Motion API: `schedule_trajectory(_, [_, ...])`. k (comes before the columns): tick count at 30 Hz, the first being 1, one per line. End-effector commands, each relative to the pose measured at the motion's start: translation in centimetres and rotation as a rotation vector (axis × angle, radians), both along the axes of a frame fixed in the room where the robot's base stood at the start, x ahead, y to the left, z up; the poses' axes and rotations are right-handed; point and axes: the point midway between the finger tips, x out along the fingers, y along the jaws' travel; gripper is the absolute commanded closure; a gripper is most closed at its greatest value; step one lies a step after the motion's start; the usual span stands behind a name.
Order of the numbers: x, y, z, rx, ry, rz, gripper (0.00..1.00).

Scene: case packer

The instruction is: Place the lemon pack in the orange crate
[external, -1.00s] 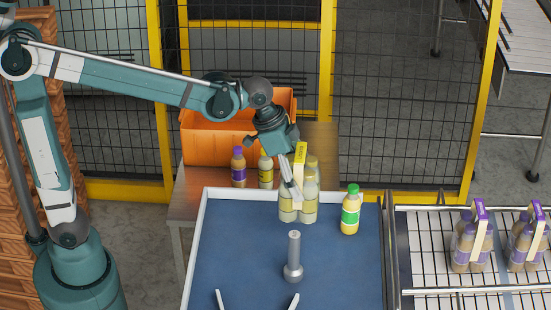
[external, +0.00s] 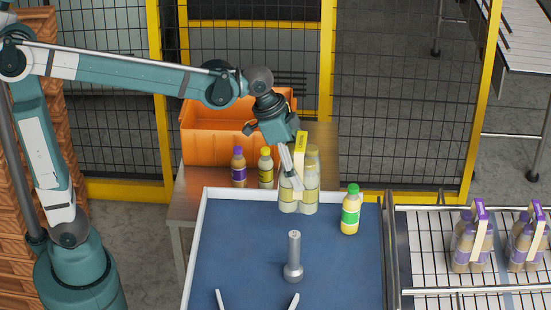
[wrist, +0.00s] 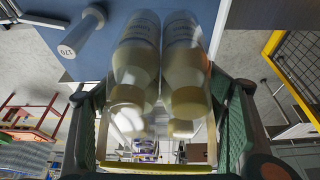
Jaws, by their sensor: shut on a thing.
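The lemon pack (external: 308,192) is a set of pale yellow bottles with a yellow-topped carrier strip. It is upright at the back of the blue table in the external view. My gripper (external: 296,182) is shut on it, with the fingers at its upper left side. In the wrist view the pack (wrist: 160,60) fills the space between the fingers of my gripper (wrist: 160,140). I cannot tell whether its base is clear of the table. The orange crate (external: 212,146) stands behind and to the left; my arm partly hides it, and its inside is mostly hidden.
A purple-capped bottle (external: 238,168) and a yellow-capped bottle (external: 265,170) stand in front of the crate. A green-capped bottle (external: 350,210) is right of the pack, and a grey post (external: 294,258) stands nearer. Purple-capped packs (external: 470,240) are on the right conveyor.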

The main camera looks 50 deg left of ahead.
Motion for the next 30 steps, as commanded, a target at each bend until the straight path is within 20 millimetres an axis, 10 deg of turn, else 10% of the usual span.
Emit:
schedule_trajectory(13, [3.4, 2.7, 1.6, -0.002, 0.0, 0.056, 0.64])
schedule_trajectory(30, [12.1, 12.0, 2.1, -0.005, 0.004, 0.212, 0.64])
